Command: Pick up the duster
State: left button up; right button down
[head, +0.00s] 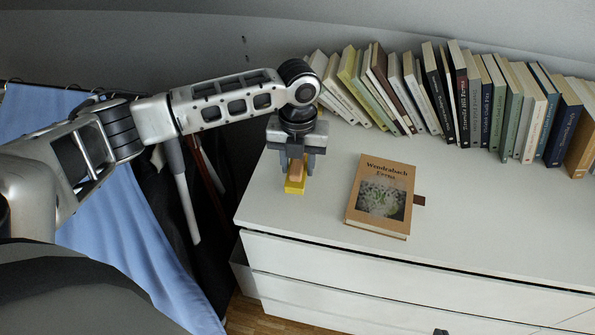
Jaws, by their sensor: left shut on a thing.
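The duster (295,184), a small yellow block with a tan top, is at the left end of the white dresser top in the head view. My left gripper (296,168) comes down over it from above and is shut on it, one finger on each side. The fingers and the gripper body hide part of the duster. I cannot tell whether its underside touches the dresser top or is slightly above it.
A brown book (382,196) lies flat to the right of the duster. A row of books (470,95) stands along the back of the white dresser (480,232). The dresser top's right front is clear. A blue cloth (120,240) hangs at the left.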

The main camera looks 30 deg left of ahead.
pick_arm(q)
jog(key=s+d+r, duration=0.1)
jog(key=d+r, duration=0.8)
jog(key=d, duration=0.5)
jog(key=shift+r+b, duration=0.35)
jog(key=o, duration=0.5)
jog(key=shift+c, duration=0.2)
jog(key=c, duration=0.3)
jog(key=shift+a, duration=0.1)
jog(key=shift+c, duration=0.2)
